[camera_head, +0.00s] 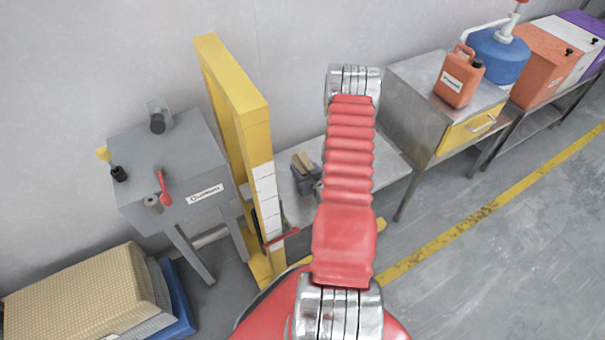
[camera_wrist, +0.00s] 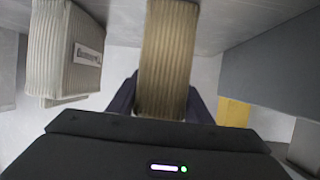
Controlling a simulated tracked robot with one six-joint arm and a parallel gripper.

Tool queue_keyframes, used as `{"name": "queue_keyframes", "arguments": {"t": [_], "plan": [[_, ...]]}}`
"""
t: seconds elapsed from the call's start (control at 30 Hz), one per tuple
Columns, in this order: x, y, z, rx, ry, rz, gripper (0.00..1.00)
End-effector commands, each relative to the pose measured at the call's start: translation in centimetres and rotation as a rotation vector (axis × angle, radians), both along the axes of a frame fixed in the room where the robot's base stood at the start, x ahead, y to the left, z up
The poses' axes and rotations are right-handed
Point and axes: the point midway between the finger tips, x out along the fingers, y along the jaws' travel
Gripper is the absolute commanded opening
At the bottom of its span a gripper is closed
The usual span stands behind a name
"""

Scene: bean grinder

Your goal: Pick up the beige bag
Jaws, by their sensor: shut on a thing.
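The beige bag (camera_wrist: 168,50) is ribbed and upright in the middle of the wrist view. My gripper (camera_wrist: 160,100) has its dark fingers on both sides of the bag's near part and is shut on it. The front of the gripper body hides the bag's near end. I cannot tell whether the bag still touches a surface.
A paler ribbed bag with a label (camera_wrist: 78,52) stands left of the held bag. The head view shows a yellow frame (camera_head: 232,85), a grey labelled machine (camera_head: 175,165), a metal shelf (camera_head: 393,165) and an orange canister (camera_head: 458,82). Open floor lies right.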

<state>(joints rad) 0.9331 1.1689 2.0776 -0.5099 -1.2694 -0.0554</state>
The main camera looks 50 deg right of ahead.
Motion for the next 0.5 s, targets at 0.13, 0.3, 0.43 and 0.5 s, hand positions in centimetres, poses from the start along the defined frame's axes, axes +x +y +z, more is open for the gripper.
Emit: {"name": "queue_keyframes", "arguments": {"t": [0.13,0.3,0.43,0.5], "plan": [[0.0,0.0,0.1,-0.002,-0.001,0.0,0.07],[0.1,0.0,0.3,-0.002,-0.001,0.0,0.07],[0.1,-0.1,1.0,-0.002,-0.002,0.0,0.07],[0.1,-0.1,1.6,-0.003,-0.002,0.001,0.07]]}}
